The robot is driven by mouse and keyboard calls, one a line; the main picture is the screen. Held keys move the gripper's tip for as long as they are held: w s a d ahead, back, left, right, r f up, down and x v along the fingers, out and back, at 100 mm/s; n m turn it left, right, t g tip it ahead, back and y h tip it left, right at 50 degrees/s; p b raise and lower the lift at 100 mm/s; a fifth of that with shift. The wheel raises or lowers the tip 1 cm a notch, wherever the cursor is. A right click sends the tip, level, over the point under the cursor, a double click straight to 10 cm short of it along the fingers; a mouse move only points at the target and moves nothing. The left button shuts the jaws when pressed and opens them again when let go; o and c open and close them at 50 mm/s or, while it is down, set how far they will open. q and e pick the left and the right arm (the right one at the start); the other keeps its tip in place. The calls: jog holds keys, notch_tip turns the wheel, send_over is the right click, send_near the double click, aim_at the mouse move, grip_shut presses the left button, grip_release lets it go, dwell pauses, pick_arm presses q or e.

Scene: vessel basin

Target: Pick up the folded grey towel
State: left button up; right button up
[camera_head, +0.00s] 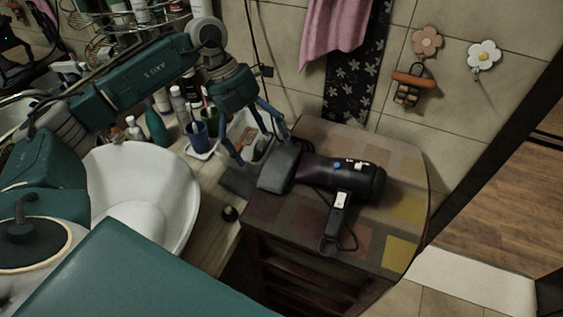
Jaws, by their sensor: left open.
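A small dark grey flat piece (238,183), which looks like the folded grey towel, lies on the counter between the basin and the patchwork-topped cabinet. It is dim, and its folds cannot be made out. My left gripper (261,150) is open, pointing down just above and behind the grey piece. Its blue fingers are spread and nothing shows held between them. Whether a finger touches the piece cannot be told. My right gripper is not in view.
A black hair dryer (340,178) with a cord lies on the cabinet (405,205), close right of my left fingers. A white basin (140,190) is left. Bottles, a blue cup (198,134) and a white tray (246,128) crowd the back. A pink towel (335,28) hangs above.

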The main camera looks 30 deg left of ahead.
aim_at(273, 157)
pick_arm(q)
jog(key=shift+d+f+p, duration=0.3)
jog(key=shift+p, duration=0.05)
jog(key=p+x, duration=0.1)
jog(key=x, duration=0.2)
jog(key=shift+d+f+p, duration=0.25)
jog(key=shift+d+p, duration=0.05)
jog(key=shift+d+f, duration=0.1)
jog(key=shift+f, duration=0.25)
jog(key=shift+c, duration=0.5)
jog(key=c, duration=1.2)
